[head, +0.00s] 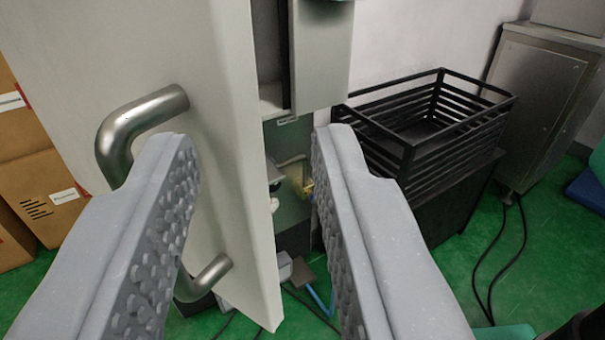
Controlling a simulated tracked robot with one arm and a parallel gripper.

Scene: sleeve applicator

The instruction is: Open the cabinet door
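The cabinet door (210,105) is a cream panel filling the left of the head view. It stands ajar, its free edge toward the right and the inside partly showing past it. A bent metal bar handle (138,117) is on its face, its middle hidden by my left finger. My gripper (255,142) is open, with nothing clamped between its grey textured fingers. The left finger overlaps the door face and handle; the right finger is in front of the opening. The door's edge shows between them. I cannot tell whether either finger touches the door.
A grey cabinet panel (322,55) is behind the door, with small parts lower inside. A black slatted basket (445,115) stands to the right, near a steel cabinet (540,100). Cardboard boxes (50,185) are stacked at left. Cables lie on the green floor (480,255).

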